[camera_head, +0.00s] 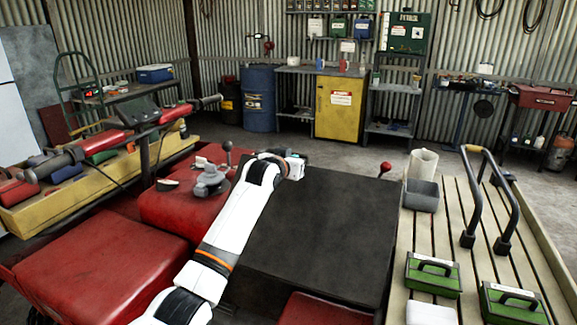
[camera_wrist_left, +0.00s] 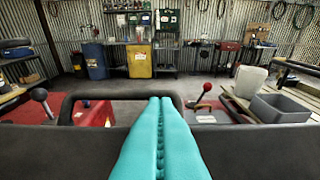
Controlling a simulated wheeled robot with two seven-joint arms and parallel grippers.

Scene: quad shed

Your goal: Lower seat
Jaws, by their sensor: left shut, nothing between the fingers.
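The black seat (camera_head: 320,230) of the red quad is a broad dark slab in the middle of the head view, and it looks raised. My left arm reaches across its left side, and my left gripper (camera_head: 297,165) is near its far upper edge. In the left wrist view the teal fingers of my left gripper (camera_wrist_left: 160,100) are pressed together with nothing between them. They point over the dark seat (camera_wrist_left: 250,150) towards a dark bar (camera_wrist_left: 85,98) at its far side. I cannot tell whether they touch it. My right gripper is in neither view.
Red bodywork (camera_head: 100,265) lies to the left, with a red-knobbed lever (camera_head: 385,168) beyond the seat. A slatted wooden bench (camera_head: 470,230) on the right holds a grey bin (camera_head: 421,195) and green boxes (camera_head: 433,275). A yellow cabinet (camera_head: 340,105) and blue drum (camera_head: 258,98) stand at the back.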

